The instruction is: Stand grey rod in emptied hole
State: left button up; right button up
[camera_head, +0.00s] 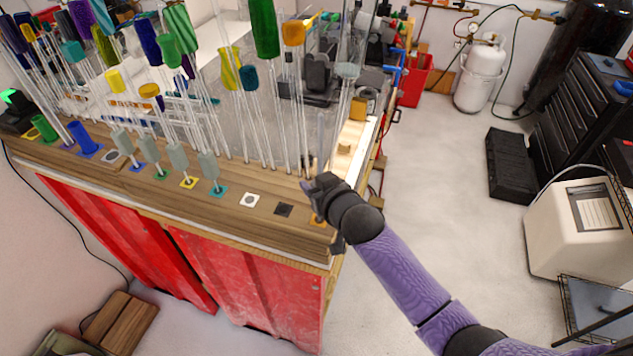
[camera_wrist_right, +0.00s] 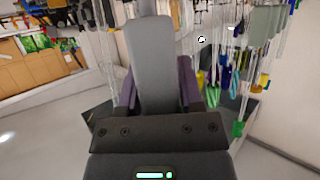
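My right gripper (camera_head: 313,185) is low over the bench's right front end, beside the orange-marked hole (camera_head: 318,220). In the wrist view, its purple fingers flank a wide grey piece (camera_wrist_right: 156,70), which looks like the grey rod's handle, and appear shut on it. In the head view, a faint grey upright shape shows above the gripper. Holes with a white marker (camera_head: 249,200) and a dark marker (camera_head: 284,210) stand empty to its left. Several pale-grey-handled rods (camera_head: 208,167) stand upright in coloured holes further left. My left gripper is not in view.
Many tall glass rods with coloured handles, such as a green one (camera_head: 264,28), crowd the bench behind the front row. The wooden bench (camera_head: 150,195) has red panels below. The floor right of the bench is open, with a white canister (camera_head: 482,75) behind.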

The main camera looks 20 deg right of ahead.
jog(key=o, duration=0.4)
jog(key=shift+s, duration=0.1)
jog(key=v, duration=1)
jog(key=s+d+f+g+h+b, duration=0.1)
jog(key=s+f+g+b, duration=0.15)
jog(key=f+b, duration=0.75)
jog(key=s+d+f+g+b, duration=0.15)
jog(key=s+f, duration=0.25)
jog(key=f, duration=1.4)
jog(key=s+d+f+g+h+b, duration=0.15)
jog(key=s+f+b, duration=0.3)
jog(key=f, duration=0.85)
jog(key=s+f+g+b, duration=0.7)
jog(key=s+f+b, duration=0.6)
jog(key=s+f, duration=1.1)
jog(key=shift+f, duration=0.25)
